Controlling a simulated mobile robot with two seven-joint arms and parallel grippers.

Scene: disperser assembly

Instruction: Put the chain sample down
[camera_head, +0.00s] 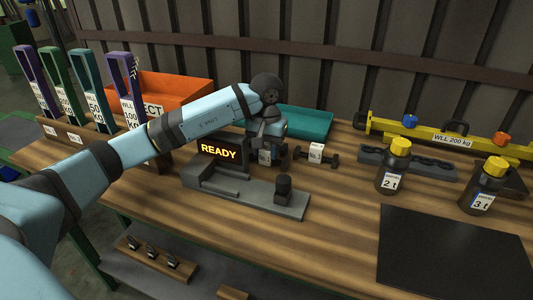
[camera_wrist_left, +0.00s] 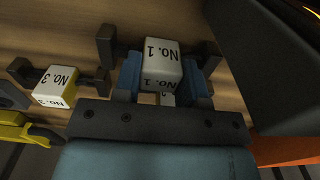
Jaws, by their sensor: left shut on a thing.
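In the head view the white label of a sample (camera_head: 265,157) shows just below the gripper, low over the wood. I cannot tell whether it touches the bench. Sample No. 3 (camera_head: 317,153) lies to the right; it also shows in the wrist view (camera_wrist_left: 54,84). My right gripper is out of view.
A grey fixture (camera_head: 250,195) with a READY display (camera_head: 219,152) stands in front. A teal tray (camera_head: 305,122) and an orange bin (camera_head: 175,92) are behind. A dark rack (camera_head: 405,163), two bottles (camera_head: 393,170) and a yellow beam (camera_head: 450,137) are to the right. A black mat (camera_head: 450,245) lies bare.

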